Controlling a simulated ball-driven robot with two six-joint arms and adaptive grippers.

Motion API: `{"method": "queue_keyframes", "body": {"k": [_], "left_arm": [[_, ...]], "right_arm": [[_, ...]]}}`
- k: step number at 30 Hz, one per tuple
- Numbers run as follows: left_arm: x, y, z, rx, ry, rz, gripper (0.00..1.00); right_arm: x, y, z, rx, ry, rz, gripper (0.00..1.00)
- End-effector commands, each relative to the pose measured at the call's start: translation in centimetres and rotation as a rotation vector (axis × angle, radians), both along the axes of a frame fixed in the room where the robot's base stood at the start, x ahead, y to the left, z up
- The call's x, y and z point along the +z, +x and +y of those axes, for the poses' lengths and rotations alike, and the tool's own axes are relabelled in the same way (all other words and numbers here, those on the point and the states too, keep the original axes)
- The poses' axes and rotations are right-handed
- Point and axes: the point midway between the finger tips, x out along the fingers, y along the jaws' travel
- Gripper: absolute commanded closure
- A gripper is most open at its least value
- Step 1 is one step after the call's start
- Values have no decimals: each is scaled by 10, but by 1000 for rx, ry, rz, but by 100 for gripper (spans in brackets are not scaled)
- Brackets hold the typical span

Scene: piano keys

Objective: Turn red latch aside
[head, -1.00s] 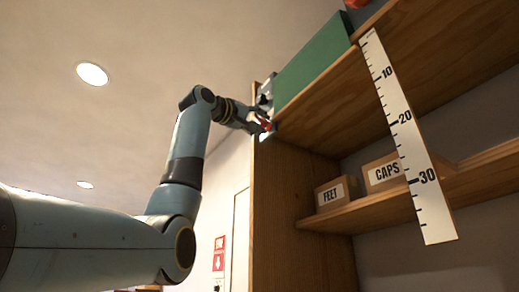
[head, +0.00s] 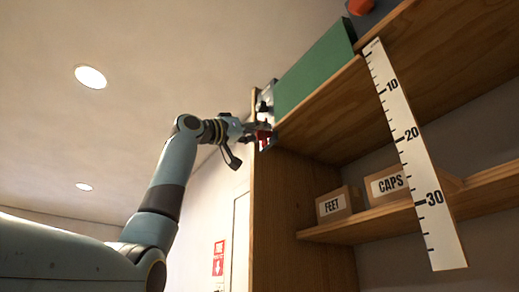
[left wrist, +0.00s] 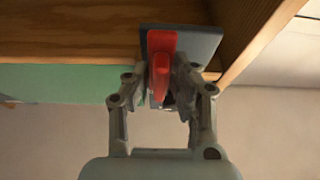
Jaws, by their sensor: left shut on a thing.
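The red latch (left wrist: 161,58) sits on a grey plate (left wrist: 205,44) at the corner of the wooden shelf unit. In the left wrist view its red handle runs up and down in the picture, between my fingers. My left gripper (left wrist: 160,84) is shut on the latch. In the head view the latch (head: 263,138) is small and partly covered by my left gripper (head: 258,132), beside the shelf's left upright. My right gripper is in neither view.
A green panel (head: 316,72) stands above the latch on the shelf. A white ruler (head: 414,155) hangs down in front. Boxes marked FEET (head: 338,204) and CAPS (head: 390,184) sit on the lower shelf (head: 400,217). Open air lies left of the unit.

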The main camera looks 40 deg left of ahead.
Motion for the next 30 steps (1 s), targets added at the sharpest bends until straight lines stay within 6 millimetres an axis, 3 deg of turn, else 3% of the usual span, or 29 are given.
{"method": "queue_keyframes", "body": {"k": [15, 16, 18, 30], "left_arm": [[-4, 2, 0, -1, 18, 3, 100], [-4, 2, 0, -1, 18, 3, 72], [-4, 2, 0, -1, 18, 2, 64], [-7, -9, 6, 4, 18, -4, 64]], "right_arm": [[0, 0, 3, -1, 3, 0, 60], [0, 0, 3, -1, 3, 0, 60], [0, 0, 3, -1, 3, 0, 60], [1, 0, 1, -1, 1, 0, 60]]}}
